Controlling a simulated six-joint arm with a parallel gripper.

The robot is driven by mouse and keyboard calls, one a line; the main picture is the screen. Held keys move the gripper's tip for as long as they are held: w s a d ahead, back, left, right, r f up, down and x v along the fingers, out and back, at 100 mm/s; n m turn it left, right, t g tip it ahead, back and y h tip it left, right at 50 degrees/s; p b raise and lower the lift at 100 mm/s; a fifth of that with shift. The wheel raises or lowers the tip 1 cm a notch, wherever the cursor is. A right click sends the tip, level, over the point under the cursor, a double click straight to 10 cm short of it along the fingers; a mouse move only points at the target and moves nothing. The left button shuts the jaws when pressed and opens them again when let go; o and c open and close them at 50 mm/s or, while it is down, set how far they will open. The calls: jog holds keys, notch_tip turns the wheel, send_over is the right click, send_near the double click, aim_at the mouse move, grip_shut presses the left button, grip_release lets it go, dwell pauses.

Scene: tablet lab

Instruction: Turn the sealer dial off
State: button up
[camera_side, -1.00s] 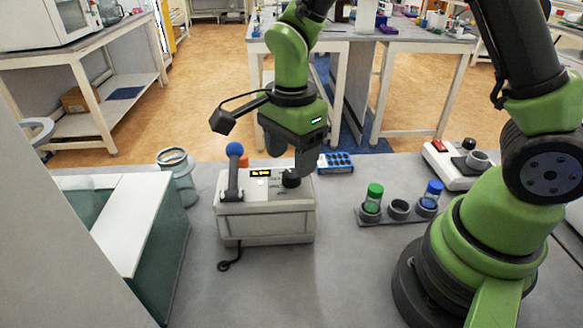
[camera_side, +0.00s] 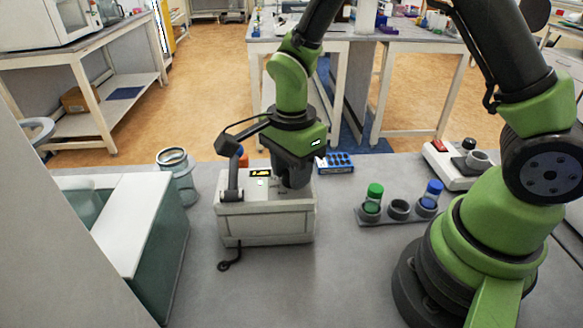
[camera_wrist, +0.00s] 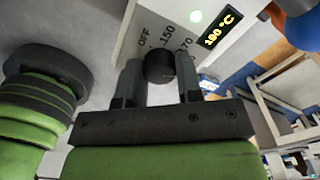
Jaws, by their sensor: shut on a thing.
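The sealer (camera_side: 266,225) is a pale box with a lever, a lit display and a small lamp on top. Its black dial (camera_wrist: 159,66) shows in the wrist view, with OFF, 150 and 170 printed around it. The display (camera_wrist: 219,36) shows a yellow °C reading that looks like 190, and the round lamp (camera_wrist: 196,16) glows pale green. My gripper (camera_wrist: 160,75) is shut on the dial, one finger on each side. In the side view my gripper (camera_side: 290,182) reaches down onto the sealer top and hides the dial. The dial's pointer is not clear.
The sealer's dark lever (camera_side: 233,182) stands left of my gripper, close to my wrist camera. A glass jar (camera_side: 178,178) stands left, a blue rack (camera_side: 336,162) behind. A holder (camera_side: 398,212) with green-capped and blue-capped vials is at right.

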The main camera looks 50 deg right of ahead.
jog(key=n, duration=0.6)
jog(key=shift+n, duration=0.4)
jog(key=n, duration=0.3)
jog(key=shift+n, duration=0.3)
jog(key=n, duration=0.3)
jog(key=shift+n, duration=0.3)
jog(key=n, duration=0.5)
jog(key=shift+n, duration=2.4)
jog(key=o, duration=0.9)
jog(key=shift+o, duration=0.2)
